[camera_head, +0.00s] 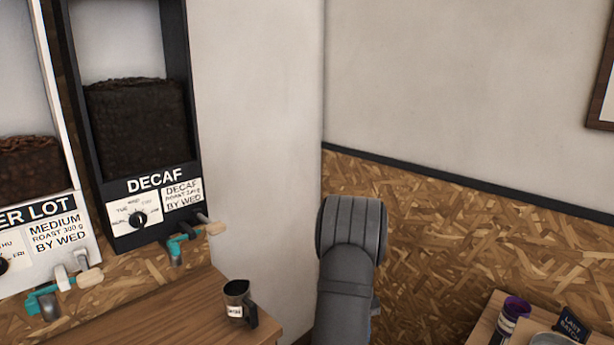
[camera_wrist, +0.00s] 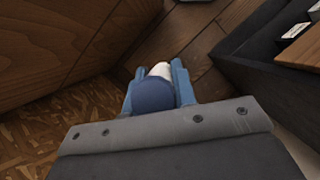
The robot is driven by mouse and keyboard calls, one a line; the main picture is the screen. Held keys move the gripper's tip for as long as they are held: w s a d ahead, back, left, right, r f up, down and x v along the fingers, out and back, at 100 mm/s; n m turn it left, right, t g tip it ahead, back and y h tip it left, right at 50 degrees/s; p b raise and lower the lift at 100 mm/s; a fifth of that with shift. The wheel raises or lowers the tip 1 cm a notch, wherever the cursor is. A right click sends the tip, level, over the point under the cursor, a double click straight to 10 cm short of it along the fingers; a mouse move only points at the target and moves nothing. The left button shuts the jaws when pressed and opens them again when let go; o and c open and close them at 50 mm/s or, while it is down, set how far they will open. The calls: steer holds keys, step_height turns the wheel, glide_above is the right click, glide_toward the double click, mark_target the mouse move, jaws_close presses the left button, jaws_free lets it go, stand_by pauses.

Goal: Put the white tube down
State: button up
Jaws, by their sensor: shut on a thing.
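In the wrist view my gripper (camera_wrist: 158,69) has its two blue fingers closed on either side of the white tube (camera_wrist: 155,76). The tube has a rounded dark blue end toward the camera and a white part beyond it. Its far end is hidden. Dark wooden planks lie beyond the fingers, and I cannot tell whether the tube touches anything below. In the head view my arm stands in the middle; the gripper and the tube do not show there.
In the head view a dark metal pitcher (camera_head: 238,298) stands on the wooden counter (camera_head: 165,310) below the DECAF bin (camera_head: 138,130). At the lower right a table holds a purple-topped can (camera_head: 513,312) and a LAST BATCH sign (camera_head: 572,327). A dark open box (camera_wrist: 262,62) lies right in the wrist view.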

steer(key=s+a+f+m+y, duration=0.1)
steer(key=s+a+f+m, duration=0.1)
steer(key=a+f, duration=0.2)
steer(key=a, duration=0.3)
steer(key=shift+s+a+f+m, duration=0.2)
steer(key=shift+s+a+m, duration=0.1)
steer(key=shift+a+m, duration=0.1)
